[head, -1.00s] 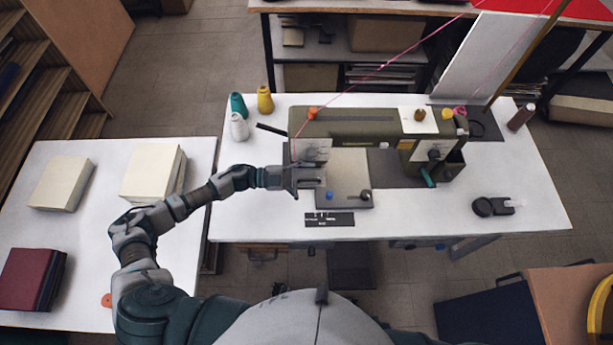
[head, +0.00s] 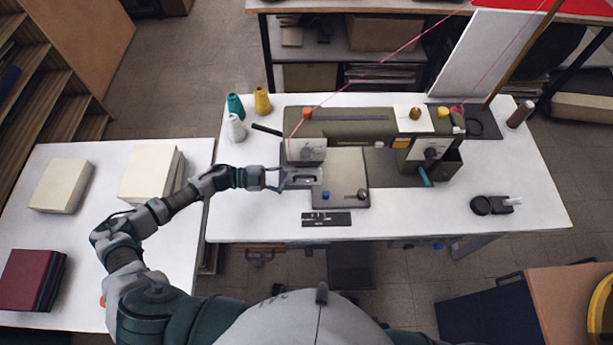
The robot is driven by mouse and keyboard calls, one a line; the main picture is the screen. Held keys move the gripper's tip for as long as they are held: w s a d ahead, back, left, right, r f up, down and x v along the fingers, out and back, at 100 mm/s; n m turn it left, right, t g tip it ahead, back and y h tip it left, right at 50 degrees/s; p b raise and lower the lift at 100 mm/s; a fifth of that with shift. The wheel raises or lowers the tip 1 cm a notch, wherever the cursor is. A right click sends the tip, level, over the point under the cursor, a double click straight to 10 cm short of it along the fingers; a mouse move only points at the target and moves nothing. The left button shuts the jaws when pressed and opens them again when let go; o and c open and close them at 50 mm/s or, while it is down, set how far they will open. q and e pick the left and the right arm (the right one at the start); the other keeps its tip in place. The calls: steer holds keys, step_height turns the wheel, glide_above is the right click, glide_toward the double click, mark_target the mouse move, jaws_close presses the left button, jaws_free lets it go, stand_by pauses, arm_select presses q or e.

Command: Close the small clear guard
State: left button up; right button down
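The green sewing machine (head: 375,127) stands on the white table, with its head (head: 306,150) at the left end. Below the head is a small grey plate area with a dark slot (head: 304,178). The small clear guard cannot be made out for certain at this size. My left gripper (head: 284,180) is just left of that plate area, at the left edge of the machine bed (head: 341,180). Its fingers look spread, with nothing seen between them. My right gripper is not in view.
Thread cones (head: 236,127) stand at the back left of the white table (head: 400,215). A black strip (head: 326,219) lies before the bed, and a black round item (head: 490,205) lies at right. Pale blocks (head: 150,175) and dark red books (head: 30,280) lie on the left table.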

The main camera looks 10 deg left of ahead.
arm_select(q)
steer(key=a, duration=0.2)
steer(key=shift+s+a, duration=0.2)
steer(key=shift+a, duration=0.15)
steer(key=shift+s+a, duration=0.15)
steer(key=shift+a, duration=0.3)
steer(key=s+a+b, duration=0.2)
steer(key=a, duration=0.8)
steer(key=shift+a, duration=0.25)
steer(key=shift+d, duration=0.1)
steer(key=s+a, duration=0.2)
steer(key=a, duration=0.9)
steer(key=shift+a, duration=0.4)
